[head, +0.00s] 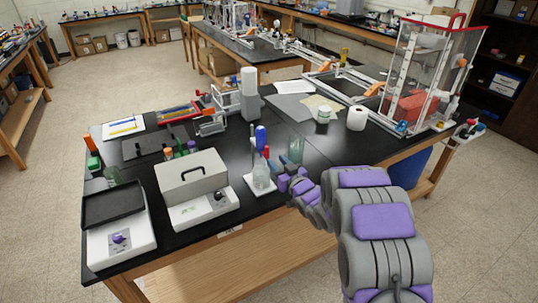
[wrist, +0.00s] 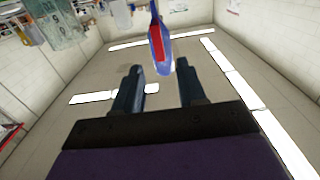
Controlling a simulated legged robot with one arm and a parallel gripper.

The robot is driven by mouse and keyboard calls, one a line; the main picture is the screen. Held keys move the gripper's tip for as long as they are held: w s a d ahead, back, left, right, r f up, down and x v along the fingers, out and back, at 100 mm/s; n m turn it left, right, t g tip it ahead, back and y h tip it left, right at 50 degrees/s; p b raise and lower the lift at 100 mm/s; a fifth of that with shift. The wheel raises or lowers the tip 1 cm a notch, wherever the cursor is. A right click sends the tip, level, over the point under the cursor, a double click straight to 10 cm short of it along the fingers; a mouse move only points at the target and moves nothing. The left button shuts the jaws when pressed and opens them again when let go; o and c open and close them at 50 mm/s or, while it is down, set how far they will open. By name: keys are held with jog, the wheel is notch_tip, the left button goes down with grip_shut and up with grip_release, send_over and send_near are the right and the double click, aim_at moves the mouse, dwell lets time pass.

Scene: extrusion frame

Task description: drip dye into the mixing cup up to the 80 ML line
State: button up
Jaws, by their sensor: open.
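A greenish clear cup (head: 295,149) stands behind my gripper. A clear vessel with printed marks (wrist: 60,20) shows at the wrist view's upper left; its numbers and fill level are unreadable.
A white roll (head: 357,117) and a clear-walled frame (head: 425,75) stand at the right back.

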aim_at(268, 151)
jog(key=shift+x, duration=3.15)
jog(key=shift+c, duration=0.2)
grip_shut()
